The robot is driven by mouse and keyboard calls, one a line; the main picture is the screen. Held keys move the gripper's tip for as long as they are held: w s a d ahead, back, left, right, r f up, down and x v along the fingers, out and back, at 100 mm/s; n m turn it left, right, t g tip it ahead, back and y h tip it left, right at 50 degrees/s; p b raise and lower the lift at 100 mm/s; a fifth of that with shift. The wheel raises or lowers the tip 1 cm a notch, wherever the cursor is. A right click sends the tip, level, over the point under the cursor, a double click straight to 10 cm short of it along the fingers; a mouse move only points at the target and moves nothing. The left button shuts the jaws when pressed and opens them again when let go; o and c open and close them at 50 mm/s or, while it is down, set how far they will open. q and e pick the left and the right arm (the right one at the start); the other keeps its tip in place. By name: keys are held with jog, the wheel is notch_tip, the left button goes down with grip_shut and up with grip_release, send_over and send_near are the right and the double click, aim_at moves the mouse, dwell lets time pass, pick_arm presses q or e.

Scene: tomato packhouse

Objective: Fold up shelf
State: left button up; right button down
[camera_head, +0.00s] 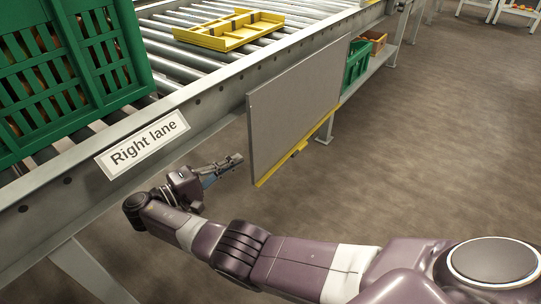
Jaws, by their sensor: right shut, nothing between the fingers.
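The shelf (290,110) is a flat grey panel with a yellow strip along its lower edge. It hangs down along the side of the roller conveyor, with its top edge near the conveyor's side rail. My right gripper (238,158) is shut and empty, just left of the panel's left edge. Whether it touches the panel I cannot tell. My right arm reaches in from the lower right. My left gripper is not in the view.
A green crate (100,45) stands on the roller conveyor at the left, above a "Right lane" sign (145,143). A yellow folded tray (230,30) lies on the rollers. Green and brown crates (357,62) sit on a lower rack beyond the panel. The floor at right is clear.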

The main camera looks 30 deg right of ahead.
jog(key=s+d+b, duration=0.2)
jog(key=d+b, duration=0.2)
jog(key=d, duration=0.7)
jog(key=shift+d, duration=0.25)
jog(key=shift+s, duration=0.1)
dwell(0.5)
